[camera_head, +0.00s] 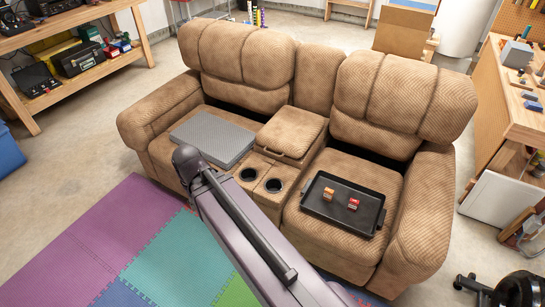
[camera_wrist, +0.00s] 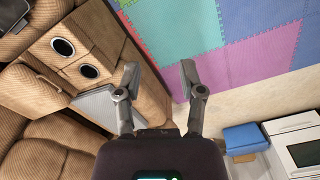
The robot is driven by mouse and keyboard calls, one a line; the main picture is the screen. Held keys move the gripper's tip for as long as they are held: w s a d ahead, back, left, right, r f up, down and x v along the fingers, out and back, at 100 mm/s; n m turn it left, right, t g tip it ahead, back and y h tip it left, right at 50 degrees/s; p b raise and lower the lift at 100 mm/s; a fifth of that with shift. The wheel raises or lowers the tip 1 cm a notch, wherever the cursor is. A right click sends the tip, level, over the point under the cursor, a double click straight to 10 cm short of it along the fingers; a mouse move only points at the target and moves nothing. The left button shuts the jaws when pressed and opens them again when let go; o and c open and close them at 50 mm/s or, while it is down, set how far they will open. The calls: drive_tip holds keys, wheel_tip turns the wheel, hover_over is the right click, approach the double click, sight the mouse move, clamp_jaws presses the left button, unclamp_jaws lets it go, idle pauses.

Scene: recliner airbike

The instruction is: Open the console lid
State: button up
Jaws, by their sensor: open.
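The console lid (camera_head: 291,131) is a tan corduroy pad between the two seats of the sofa. It looks shut, lying flat behind the two cup holders (camera_head: 261,179), with a strap-like edge at its front. In the wrist view, the lid (camera_wrist: 25,92) is at the left, partly cut by the frame edge, beyond the cup holders (camera_wrist: 75,59). My gripper (camera_wrist: 160,78) is open and empty, with its fingers apart over the floor in front of the sofa. It is away from the lid. My gripper cannot be made out in the head view.
A grey pad (camera_head: 213,142) lies on the left seat. A black tray (camera_head: 322,217) with two small blocks sits on the right seat. My arm crosses the lower middle of the head view. Coloured foam mats (camera_head: 95,245) cover open floor at the left front.

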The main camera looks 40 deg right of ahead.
drive_tip(key=shift+a, duration=0.1)
drive_tip(key=n+t+h+b, duration=0.55)
drive_tip(key=h+b, duration=0.85)
drive_tip(key=b, duration=3.2)
approach(275, 155)
drive_tip(key=shift+s+a+f+m+t, duration=0.15)
drive_tip(key=shift+s+a+m, duration=0.15)
drive_tip(key=shift+a, duration=0.5)
drive_tip(key=shift+s+a+m+t, duration=0.15)
drive_tip(key=shift+s+a, duration=0.25)
drive_tip(key=shift+a, duration=0.35)
drive_tip(key=shift+d, duration=0.1)
drive_tip(key=b+x, duration=0.1)
drive_tip(key=x, duration=0.3)
drive_tip(key=b+x, duration=0.1)
drive_tip(key=x, duration=0.4)
drive_tip(key=b+x, duration=0.1)
drive_tip(key=x, duration=0.3)
drive_tip(key=shift+w+d+r, duration=0.15)
drive_tip(key=shift+d+r, duration=0.05)
drive_tip(key=shift+d, duration=0.1)
